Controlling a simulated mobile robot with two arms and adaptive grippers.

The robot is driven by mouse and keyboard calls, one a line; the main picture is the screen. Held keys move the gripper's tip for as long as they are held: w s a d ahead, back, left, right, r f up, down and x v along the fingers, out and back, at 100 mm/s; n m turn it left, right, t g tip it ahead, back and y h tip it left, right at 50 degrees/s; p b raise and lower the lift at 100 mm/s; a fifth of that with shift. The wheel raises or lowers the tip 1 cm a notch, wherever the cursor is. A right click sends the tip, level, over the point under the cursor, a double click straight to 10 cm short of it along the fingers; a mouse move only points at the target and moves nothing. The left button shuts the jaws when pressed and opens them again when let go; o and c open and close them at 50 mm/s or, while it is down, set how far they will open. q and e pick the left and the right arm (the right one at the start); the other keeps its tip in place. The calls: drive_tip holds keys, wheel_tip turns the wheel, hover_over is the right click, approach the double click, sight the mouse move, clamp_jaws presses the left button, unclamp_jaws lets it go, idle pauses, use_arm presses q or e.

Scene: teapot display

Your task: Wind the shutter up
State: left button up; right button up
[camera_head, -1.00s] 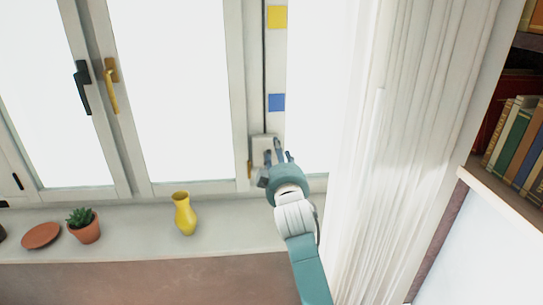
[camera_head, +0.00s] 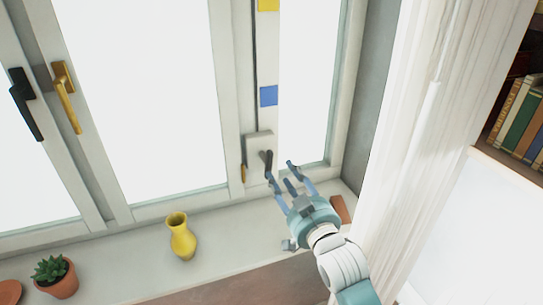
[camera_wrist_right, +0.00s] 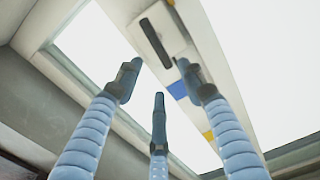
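A pale winder box (camera_head: 258,146) is fixed low on the window post, with a dark strap or cord running up above it. A short dark handle (camera_head: 267,160) shows at its lower right. The box also shows in the wrist view (camera_wrist_right: 173,25), with a long dark bar on its face. My right gripper (camera_head: 284,174) is below and right of the box, its three blue fingers spread and empty. In the wrist view the fingers (camera_wrist_right: 157,85) point toward the box, apart from the bar. My left gripper is out of view. I cannot make out the shutter itself.
A yellow vase (camera_head: 182,238) and a potted succulent (camera_head: 54,278) stand on the sill. A terracotta-coloured object (camera_head: 340,209) lies partly hidden behind my right gripper. A white curtain (camera_head: 420,140) hangs close on the right, before a bookshelf (camera_head: 520,125).

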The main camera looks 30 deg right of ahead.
sight(272, 159)
drive_tip(key=p+x, duration=0.1)
drive_tip(key=x, duration=0.8)
drive_tip(key=shift+p, duration=0.35)
drive_tip(key=shift+c, duration=1)
clamp_jaws()
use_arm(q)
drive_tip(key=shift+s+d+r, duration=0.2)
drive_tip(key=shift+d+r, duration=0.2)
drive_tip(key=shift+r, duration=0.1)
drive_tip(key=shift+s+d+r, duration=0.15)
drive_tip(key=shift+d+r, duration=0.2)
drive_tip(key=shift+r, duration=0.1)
